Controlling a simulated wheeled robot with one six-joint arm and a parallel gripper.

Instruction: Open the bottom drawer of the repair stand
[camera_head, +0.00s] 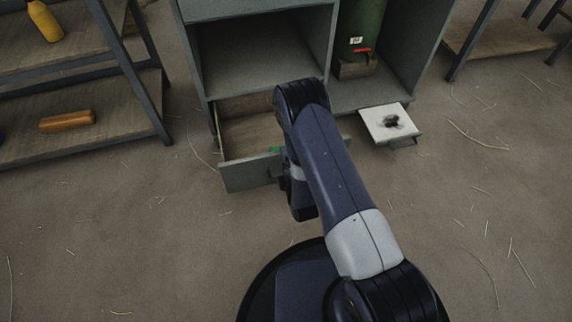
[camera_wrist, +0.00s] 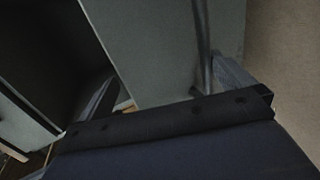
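The grey-green repair stand (camera_head: 325,45) is at the top middle of the head view. Its bottom drawer (camera_head: 249,174) is pulled well out on the left, with its wooden inside showing and empty where visible. My arm hides the drawer's right part. My gripper (camera_wrist: 164,66) is at the drawer's right side, mostly hidden by the arm in the head view. In the wrist view its two fingers are wide apart, with the grey-green drawer front (camera_wrist: 150,40) between them. A dark bar, seemingly the handle (camera_wrist: 204,45), is close to the right finger. I cannot tell whether they touch.
A small tray (camera_head: 388,123) with a dark thing on it sticks out at the stand's right. A green cylinder (camera_head: 362,25) stands inside. Shelves (camera_head: 70,145) with an orange block (camera_head: 67,121) are at left. The floor in front is clear except for straw.

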